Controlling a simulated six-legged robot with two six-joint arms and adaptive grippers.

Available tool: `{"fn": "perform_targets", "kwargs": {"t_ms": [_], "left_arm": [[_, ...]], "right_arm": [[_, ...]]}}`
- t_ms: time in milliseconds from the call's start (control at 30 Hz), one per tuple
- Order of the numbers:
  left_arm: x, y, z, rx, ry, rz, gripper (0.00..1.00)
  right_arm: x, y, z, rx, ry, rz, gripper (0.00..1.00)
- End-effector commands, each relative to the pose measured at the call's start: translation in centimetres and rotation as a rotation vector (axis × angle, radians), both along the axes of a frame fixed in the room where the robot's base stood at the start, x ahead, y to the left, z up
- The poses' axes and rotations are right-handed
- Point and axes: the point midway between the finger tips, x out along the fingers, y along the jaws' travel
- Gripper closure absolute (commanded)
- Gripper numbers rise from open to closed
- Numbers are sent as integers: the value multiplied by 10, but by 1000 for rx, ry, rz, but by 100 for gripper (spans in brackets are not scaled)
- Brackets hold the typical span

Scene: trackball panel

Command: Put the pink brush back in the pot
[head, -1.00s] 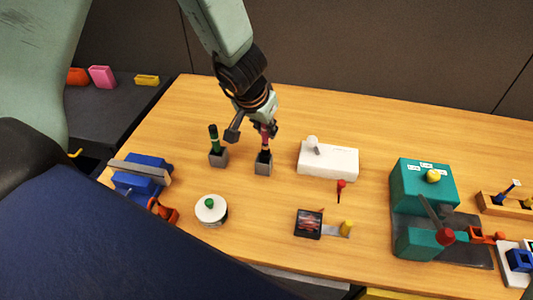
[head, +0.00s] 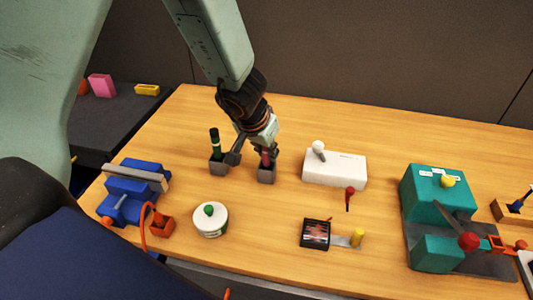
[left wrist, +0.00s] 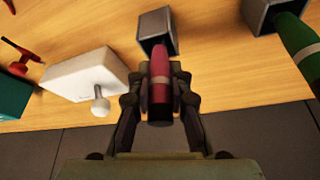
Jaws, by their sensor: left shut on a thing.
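My left gripper (head: 265,148) is shut on the pink brush (head: 266,158), right above a small grey pot (head: 267,175). In the left wrist view the gripper (left wrist: 160,98) has a finger on each side of the brush's dark pink handle (left wrist: 160,68), which has a pale band. The brush's far end meets the mouth of the grey pot (left wrist: 153,20); I cannot tell how deep it sits inside. A second grey pot (head: 218,167) to the left holds a green brush (head: 215,143). My right gripper is not in view.
A white box with a knob (head: 335,170) stands to the right. A white round tub (head: 210,220) and a blue device (head: 137,190) are at front left. A dark square block (head: 315,234) and a teal machine (head: 436,195) are further right. Bare wood surrounds the pots.

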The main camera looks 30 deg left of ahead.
Motion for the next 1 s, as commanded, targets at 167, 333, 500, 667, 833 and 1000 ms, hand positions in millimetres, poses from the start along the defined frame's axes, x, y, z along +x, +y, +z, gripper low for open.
{"fn": "perform_targets", "kwargs": {"t_ms": [167,333,500,667,833,1000], "left_arm": [[0,0,0,0,-1,0,100],[0,0,-1,0,0,0,74],[0,0,-1,0,0,0,60],[0,0,-1,0,0,0,59],[0,0,0,0,0,0,59],[-4,0,15,0,-2,0,59]], "right_arm": [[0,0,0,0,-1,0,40],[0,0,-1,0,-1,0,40],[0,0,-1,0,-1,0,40],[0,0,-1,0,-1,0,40],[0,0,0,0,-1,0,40],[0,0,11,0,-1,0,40]]}}
